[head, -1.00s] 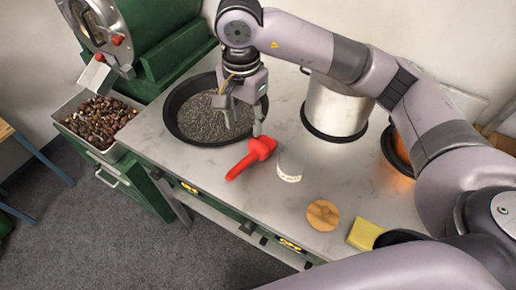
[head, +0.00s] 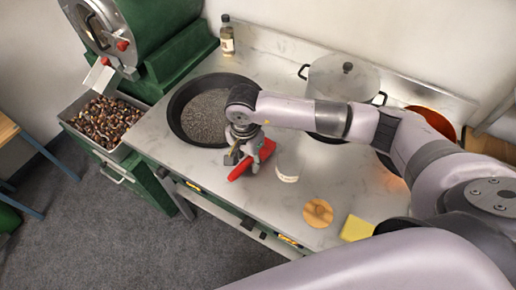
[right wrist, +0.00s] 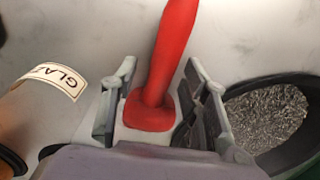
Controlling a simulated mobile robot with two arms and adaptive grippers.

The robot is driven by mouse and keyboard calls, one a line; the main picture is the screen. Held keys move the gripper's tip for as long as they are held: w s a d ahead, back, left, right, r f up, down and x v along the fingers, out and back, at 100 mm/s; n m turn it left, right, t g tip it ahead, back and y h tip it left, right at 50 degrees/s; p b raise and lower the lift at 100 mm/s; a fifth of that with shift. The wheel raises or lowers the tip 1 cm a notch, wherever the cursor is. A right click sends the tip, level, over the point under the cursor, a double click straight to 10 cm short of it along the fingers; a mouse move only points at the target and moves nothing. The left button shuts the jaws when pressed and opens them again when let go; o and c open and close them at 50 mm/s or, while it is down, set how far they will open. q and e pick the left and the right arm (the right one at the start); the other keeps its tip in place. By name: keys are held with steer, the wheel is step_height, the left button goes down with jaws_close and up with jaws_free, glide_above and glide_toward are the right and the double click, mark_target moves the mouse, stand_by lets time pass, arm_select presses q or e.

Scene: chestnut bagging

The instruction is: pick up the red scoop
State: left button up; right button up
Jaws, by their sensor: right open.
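The red scoop (head: 247,163) lies on the pale marbled worktop near its front edge, partly hidden by my right gripper (head: 246,162) above it. In the right wrist view the scoop (right wrist: 170,60) shows its long handle pointing away. Its wider end sits between the two spread fingers of my right gripper (right wrist: 158,105). The gripper is open, with a finger on either side of the scoop. I cannot tell whether either finger touches it. My left gripper is not in view.
A dark round pan (head: 183,128) of grey granules stands left of the scoop. A lidded pot (head: 343,78), wooden disc (head: 318,213) and yellow block (head: 356,228) lie further right. A chestnut tray (head: 77,137) is at left.

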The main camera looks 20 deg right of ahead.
steer(key=shift+f, duration=0.25)
steer(key=shift+c, duration=0.4)
jaws_close()
